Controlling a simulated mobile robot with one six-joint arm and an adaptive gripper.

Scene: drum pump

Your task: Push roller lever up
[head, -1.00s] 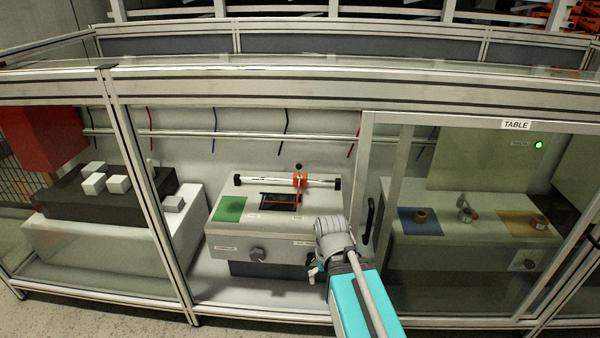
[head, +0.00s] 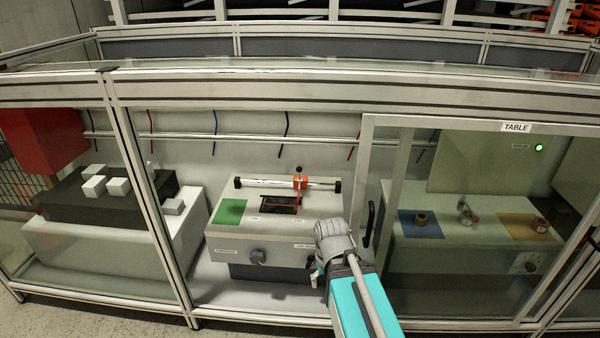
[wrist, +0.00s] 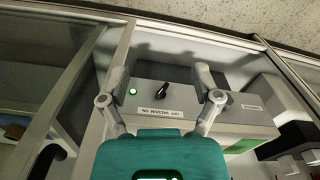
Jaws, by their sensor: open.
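In the wrist view, a small black lever (wrist: 161,91) sits tilted on a grey face beside a lit green lamp (wrist: 132,91). I cannot tell which of the two levers is the roller lever. My gripper (wrist: 160,80) is open and empty, its fingers on either side of the small black lever in the picture; no contact is visible. In the head view, my gripper (head: 316,274) is partly hidden at the box's front right.
A glass door (head: 450,270) with a black handle (head: 369,222) stands right of my arm. A frame post (head: 150,190) stands left. White blocks (head: 118,186) lie farther left.

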